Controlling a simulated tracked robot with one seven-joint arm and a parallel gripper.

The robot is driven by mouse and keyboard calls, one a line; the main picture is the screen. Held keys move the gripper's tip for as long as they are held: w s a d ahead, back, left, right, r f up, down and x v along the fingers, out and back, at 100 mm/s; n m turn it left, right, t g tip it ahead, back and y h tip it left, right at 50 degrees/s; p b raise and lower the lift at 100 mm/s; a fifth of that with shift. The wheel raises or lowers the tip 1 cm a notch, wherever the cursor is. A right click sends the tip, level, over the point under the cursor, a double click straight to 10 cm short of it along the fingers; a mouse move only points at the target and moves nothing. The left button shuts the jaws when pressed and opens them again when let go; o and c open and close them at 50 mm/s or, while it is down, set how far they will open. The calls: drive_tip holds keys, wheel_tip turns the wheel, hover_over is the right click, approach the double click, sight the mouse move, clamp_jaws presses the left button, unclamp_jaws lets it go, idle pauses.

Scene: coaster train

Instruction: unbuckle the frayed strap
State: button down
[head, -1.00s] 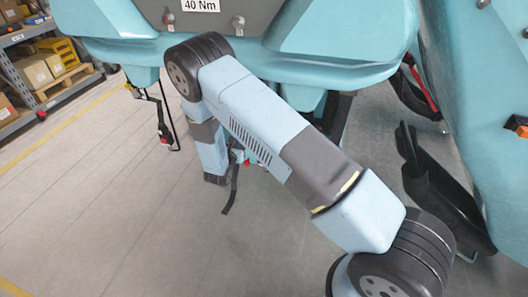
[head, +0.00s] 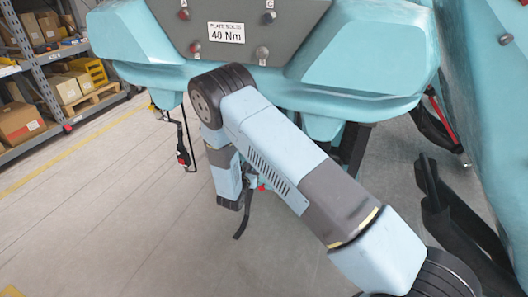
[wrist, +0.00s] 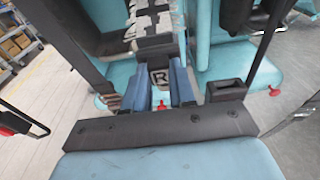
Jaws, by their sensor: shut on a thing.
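In the wrist view, my gripper (wrist: 160,72) has its two blue fingers closed on a black piece marked "R" (wrist: 158,77). A strap with ragged pale patches (wrist: 150,14) comes down to this piece from the top, and looks like the frayed strap. A small red part (wrist: 162,105) shows between the fingers, beneath the piece. Whether the buckle is fastened cannot be told. In the head view, my arm hides most of the gripper, and a dark strap end (head: 243,222) hangs below it.
In the wrist view, a black buckle-like block (wrist: 226,90) stands right of the fingers, and a dark strap (wrist: 78,50) runs down at left. Teal train seats hang close around. In the head view, a strap with a red part (head: 183,155) hangs at left. Shelves (head: 50,80) stand beyond open floor.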

drive_tip(key=shift+f, duration=0.1)
wheel_tip(320, 180, down, 13)
drive_tip(key=shift+f, duration=0.2)
drive_tip(key=c, duration=0.8)
unclamp_jaws()
drive_tip(key=shift+c, duration=0.2)
drive_tip(key=v, duration=1.3)
drive_tip(key=shift+s+a, duration=0.15)
drive_tip(key=shift+s, duration=0.25)
